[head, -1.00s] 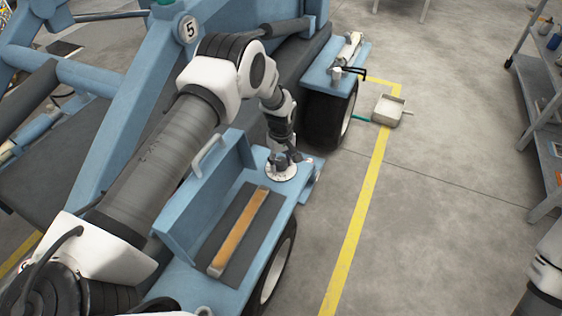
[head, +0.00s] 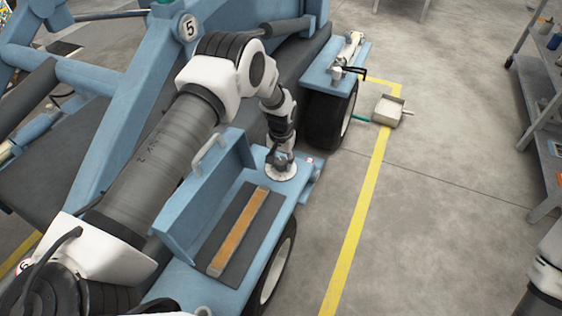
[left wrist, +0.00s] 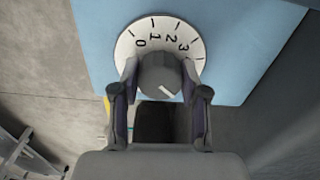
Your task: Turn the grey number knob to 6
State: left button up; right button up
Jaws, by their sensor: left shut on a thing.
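The grey number knob (left wrist: 159,75) sits on a round white dial (left wrist: 196,48) fixed to a blue surface. The digits 0, 1, 2 and 3 show on the dial; its near part is hidden behind my gripper. A white mark on the knob points down and to the right in the left wrist view. My left gripper (left wrist: 159,82) is shut on the knob, one finger on each side. In the head view my left gripper (head: 282,158) stands over the white dial (head: 286,176) and hides the knob. My right gripper is out of view.
The blue deck holds a dark mat with a brown strip (head: 240,232) and an upright blue lid with a handle (head: 210,152). A wheel stands below the deck. Floor between is clear.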

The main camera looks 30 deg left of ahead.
aim_at(281, 161)
pick_arm(q)
jog(key=shift+m, duration=0.4)
jog(key=o, duration=1.1)
jog(key=shift+o, duration=0.2)
jog(key=shift+r, duration=0.15)
notch_tip(281, 161, up, 12)
